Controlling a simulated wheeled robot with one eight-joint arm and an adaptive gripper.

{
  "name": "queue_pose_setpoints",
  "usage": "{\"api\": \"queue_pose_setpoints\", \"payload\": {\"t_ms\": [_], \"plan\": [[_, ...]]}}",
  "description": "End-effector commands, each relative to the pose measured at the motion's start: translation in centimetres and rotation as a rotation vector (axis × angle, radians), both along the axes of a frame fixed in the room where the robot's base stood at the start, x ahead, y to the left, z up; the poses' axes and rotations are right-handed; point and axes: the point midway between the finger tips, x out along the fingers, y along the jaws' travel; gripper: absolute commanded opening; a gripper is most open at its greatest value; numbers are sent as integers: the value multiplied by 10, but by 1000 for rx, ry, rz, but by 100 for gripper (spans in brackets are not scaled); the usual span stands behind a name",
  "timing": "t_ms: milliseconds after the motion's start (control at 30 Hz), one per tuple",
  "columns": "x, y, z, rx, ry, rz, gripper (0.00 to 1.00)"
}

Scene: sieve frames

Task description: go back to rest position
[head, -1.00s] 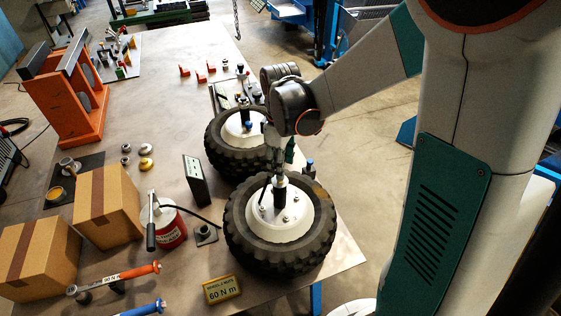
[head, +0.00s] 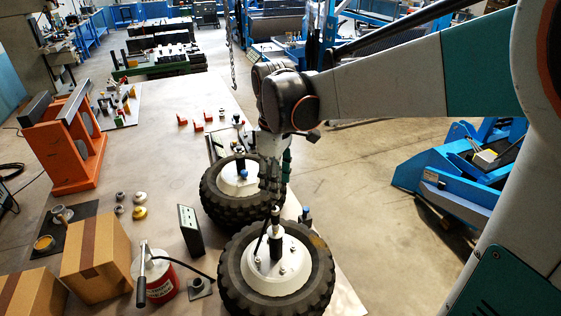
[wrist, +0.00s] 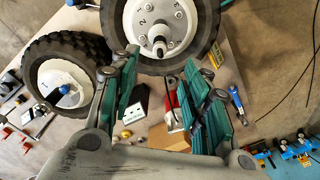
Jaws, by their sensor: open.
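My gripper (head: 272,188) hangs at the end of my arm in the head view, pointing down over the bench between the two wheels. In the wrist view its teal fingers stand wide apart with nothing between them (wrist: 165,92). The near wheel (head: 234,283) lies flat with its white hub up; it also shows in the wrist view (wrist: 203,22). The far wheel (head: 213,207) lies behind it and shows at the left of the wrist view (wrist: 90,47). In the head view the fingers overlap the wheels, and their clearance is hard to tell.
A red canister (head: 158,280), a dark upright box (head: 190,230) and a cardboard box (head: 95,262) stand left of the wheels. An orange stand (head: 62,150) is farther back. The bench (head: 160,170) is clear in the middle. Blue equipment (head: 465,175) stands on the floor at right.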

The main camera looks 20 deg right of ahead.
Motion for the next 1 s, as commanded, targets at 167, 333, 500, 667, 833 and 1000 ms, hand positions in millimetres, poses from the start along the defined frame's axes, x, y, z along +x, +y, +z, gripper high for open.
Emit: {"api": "queue_pose_setpoints", "payload": {"t_ms": [167,333,500,667,833,1000], "plan": [[-3,0,-1,0,-4,-4,43],[-20,1,-16,2,-57,-71,43],[-48,1,-43,18,-168,-211,43],[-76,1,-71,50,-276,-349,43],[-104,1,-106,100,-389,-493,43],[-129,2,-144,163,-490,-627,43]]}}
